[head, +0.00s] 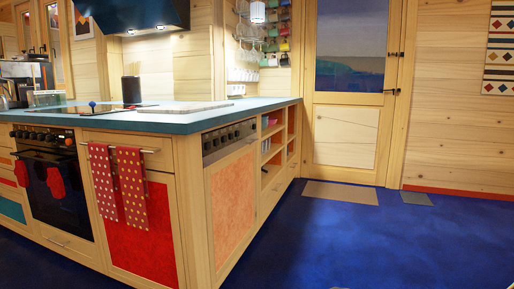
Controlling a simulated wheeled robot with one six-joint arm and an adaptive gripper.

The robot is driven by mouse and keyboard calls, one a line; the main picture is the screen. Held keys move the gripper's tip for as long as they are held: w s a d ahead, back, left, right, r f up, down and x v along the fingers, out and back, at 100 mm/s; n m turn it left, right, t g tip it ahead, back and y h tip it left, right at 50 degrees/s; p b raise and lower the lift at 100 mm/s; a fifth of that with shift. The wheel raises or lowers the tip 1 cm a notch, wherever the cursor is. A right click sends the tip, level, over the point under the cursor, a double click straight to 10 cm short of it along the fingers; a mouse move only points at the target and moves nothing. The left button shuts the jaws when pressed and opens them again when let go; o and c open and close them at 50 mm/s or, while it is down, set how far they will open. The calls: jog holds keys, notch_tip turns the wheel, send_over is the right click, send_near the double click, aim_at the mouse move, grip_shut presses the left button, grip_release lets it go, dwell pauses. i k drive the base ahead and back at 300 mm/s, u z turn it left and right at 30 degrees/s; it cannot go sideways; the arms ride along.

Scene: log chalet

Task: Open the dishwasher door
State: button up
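The dishwasher (231,187) is built into the right-hand face of the kitchen counter. Its door has an orange panel in a pale wood frame and looks closed. A grey control strip (228,138) with small knobs or buttons runs along its top, under the teal worktop. No separate handle can be made out on it. My gripper is not in view.
The blue floor (350,240) in front of the dishwasher is clear. Open shelves (272,155) adjoin it on the right. An oven (52,185) and a red cabinet with hanging towels (118,185) are left. A mat (341,193) lies by the wooden door (346,100).

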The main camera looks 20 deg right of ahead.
aim_at(230, 168)
jog(key=u, duration=0.35)
jog(key=i, duration=1.45)
jog(key=z, duration=0.4)
